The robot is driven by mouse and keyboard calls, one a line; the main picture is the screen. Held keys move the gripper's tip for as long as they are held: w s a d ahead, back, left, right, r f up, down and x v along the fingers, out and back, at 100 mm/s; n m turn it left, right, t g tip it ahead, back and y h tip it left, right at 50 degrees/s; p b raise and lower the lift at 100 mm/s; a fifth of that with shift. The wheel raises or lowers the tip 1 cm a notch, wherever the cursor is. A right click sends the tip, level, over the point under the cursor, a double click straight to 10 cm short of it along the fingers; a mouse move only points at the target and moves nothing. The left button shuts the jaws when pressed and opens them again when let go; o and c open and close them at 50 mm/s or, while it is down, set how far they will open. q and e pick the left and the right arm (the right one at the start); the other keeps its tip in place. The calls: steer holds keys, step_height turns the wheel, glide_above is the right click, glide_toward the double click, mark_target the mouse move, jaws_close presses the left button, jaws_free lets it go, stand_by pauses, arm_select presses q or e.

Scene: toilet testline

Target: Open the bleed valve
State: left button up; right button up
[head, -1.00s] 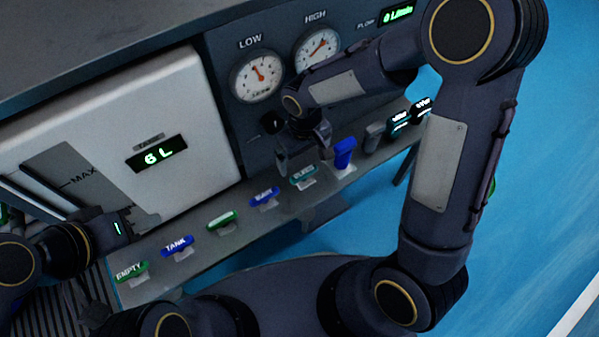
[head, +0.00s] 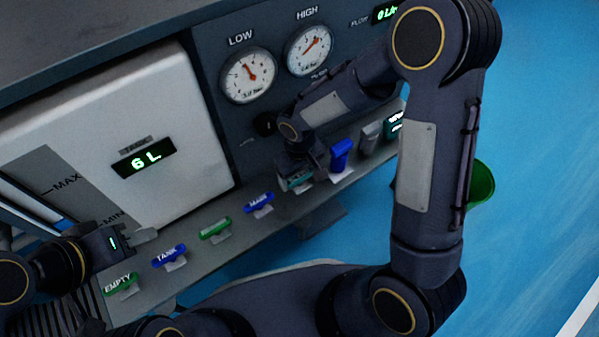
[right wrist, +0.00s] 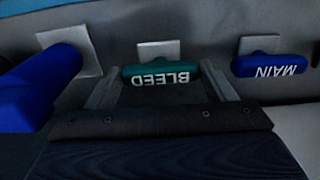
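The bleed valve has a teal handle lettered BLEED (right wrist: 160,75), which shows upside down in the right wrist view. In the head view its handle (head: 293,183) is partly hidden under my right gripper (head: 300,172). In the right wrist view my right gripper (right wrist: 165,92) is open, with one finger on each side of the handle's ends. Small gaps seem to show between the fingers and the handle. My left gripper (head: 145,236) is at the left of the head view, above the TANK handle (head: 169,256); its finger gap cannot be made out.
The blue MAIN handle (head: 259,203) and an upright blue handle (head: 341,156) flank the bleed valve. Green handles (head: 215,229) and EMPTY (head: 121,284) sit further left on the ledge. The gauge panel (head: 213,80) rises behind. A green bucket-like object (head: 481,186) stands right.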

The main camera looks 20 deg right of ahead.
steer(key=c, duration=0.4)
steer(key=shift+n, duration=0.3)
steer(key=n+p, duration=0.1)
steer(key=n, duration=0.2)
steer(key=shift+r+n+p, duration=0.1)
steer(key=shift+n+p, duration=0.2)
steer(key=shift+p, duration=0.1)
steer(key=n+p, duration=0.1)
steer(key=n, duration=0.3)
steer(key=shift+n+p, duration=0.3)
steer(key=shift+p, duration=0.05)
steer(key=n+p, duration=0.2)
steer(key=n, duration=0.2)
steer(key=shift+n, duration=0.3)
steer(key=shift+n+p, duration=0.8)
steer(key=shift+n, duration=1.4)
